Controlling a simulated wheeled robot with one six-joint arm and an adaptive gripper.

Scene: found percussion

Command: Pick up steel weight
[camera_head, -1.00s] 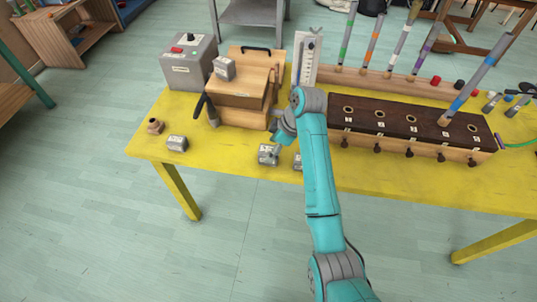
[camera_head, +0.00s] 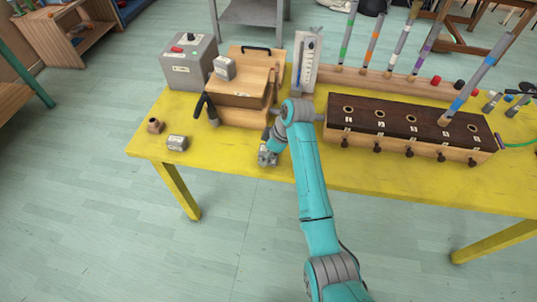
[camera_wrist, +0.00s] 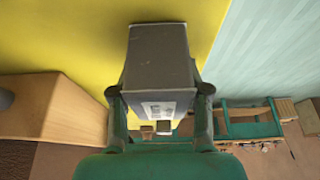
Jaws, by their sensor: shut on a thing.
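My gripper (camera_head: 268,150) is at the front edge of the yellow table, shut on a grey steel weight (camera_head: 267,159). In the wrist view the weight (camera_wrist: 158,55) is a grey block with a pale printed label, with a finger of my gripper (camera_wrist: 158,92) on each side. I cannot tell whether it touches the table. A similar weight (camera_head: 177,143) lies on the table to the left, and another (camera_head: 224,68) sits on top of the wooden box. My arm hides the table just right of the gripper.
The yellow table (camera_head: 230,160) has free room left of my gripper. The wooden box (camera_head: 240,92) stands behind it, with a grey control box (camera_head: 190,68) at the back left. A long dark-topped wooden box (camera_head: 400,125) stands right of my arm. A small brown pot (camera_head: 154,126) is at left.

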